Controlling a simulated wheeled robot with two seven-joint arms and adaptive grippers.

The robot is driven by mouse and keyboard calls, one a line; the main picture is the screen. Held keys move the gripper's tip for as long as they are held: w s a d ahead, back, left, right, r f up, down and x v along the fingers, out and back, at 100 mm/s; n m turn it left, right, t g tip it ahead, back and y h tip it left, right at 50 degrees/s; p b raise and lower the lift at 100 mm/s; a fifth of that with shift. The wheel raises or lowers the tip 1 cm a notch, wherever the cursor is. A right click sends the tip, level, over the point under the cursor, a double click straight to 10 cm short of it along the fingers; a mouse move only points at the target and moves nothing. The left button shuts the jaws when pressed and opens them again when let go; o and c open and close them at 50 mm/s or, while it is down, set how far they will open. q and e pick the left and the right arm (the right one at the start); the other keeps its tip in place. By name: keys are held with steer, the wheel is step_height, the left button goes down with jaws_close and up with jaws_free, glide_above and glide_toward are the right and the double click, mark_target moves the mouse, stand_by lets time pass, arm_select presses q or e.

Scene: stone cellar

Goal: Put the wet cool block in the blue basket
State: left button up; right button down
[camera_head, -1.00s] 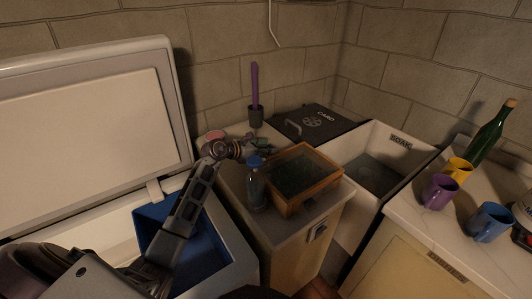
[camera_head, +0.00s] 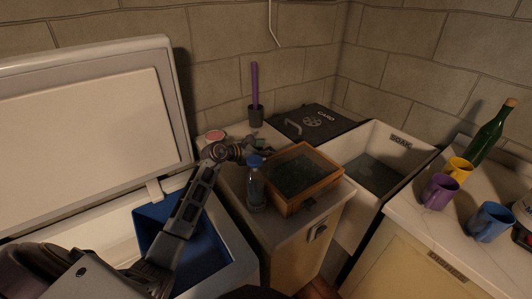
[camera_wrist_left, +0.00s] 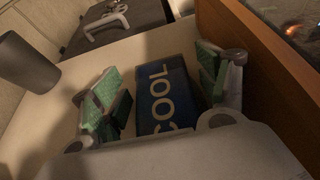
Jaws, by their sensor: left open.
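The cool block, blue with pale letters "COOL", lies in the left wrist view (camera_wrist_left: 168,95) on a pale surface. It is between the two green-padded fingers of my left gripper (camera_wrist_left: 160,88), which is open. In the head view my left gripper (camera_head: 259,148) is at the counter, behind a blue-capped bottle; the block cannot be made out there. The blue basket (camera_head: 204,248) sits inside the open chest at lower left, partly covered by my left arm. My right gripper is not in view. Whether the block is wet I cannot tell.
The bottle (camera_head: 256,186) and a wooden box with a glass top (camera_head: 333,184) stand close to the gripper. A dark cup with a purple stick (camera_head: 255,116) and a black case (camera_head: 318,122) are behind. A sink (camera_head: 400,157) and mugs are at right.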

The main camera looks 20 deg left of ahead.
arm_select(q)
steer(key=shift+r, duration=0.1)
steer(key=shift+s+a+r, duration=0.1)
steer(key=shift+s+a, duration=0.1)
steer(key=shift+s, duration=0.1)
steer(key=v, duration=0.3)
steer(key=shift+s+a+r, duration=0.1)
steer(key=shift+s+a, duration=0.1)
steer(key=shift+s, duration=0.1)
steer(key=v, duration=0.5)
steer(key=shift+s+a+r, duration=0.1)
steer(key=shift+s+a, duration=0.1)
steer(key=shift+s, duration=0.1)
steer(key=shift+s+a+r, duration=0.15)
steer(key=shift+s, duration=0.1)
steer(key=shift+s+a+r, duration=0.2)
steer(key=shift+s, duration=0.25)
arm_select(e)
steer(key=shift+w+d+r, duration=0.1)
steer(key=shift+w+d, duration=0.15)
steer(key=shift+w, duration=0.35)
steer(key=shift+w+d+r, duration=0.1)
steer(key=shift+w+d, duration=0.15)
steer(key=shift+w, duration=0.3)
arm_select(q)
steer(key=shift+o, duration=0.4)
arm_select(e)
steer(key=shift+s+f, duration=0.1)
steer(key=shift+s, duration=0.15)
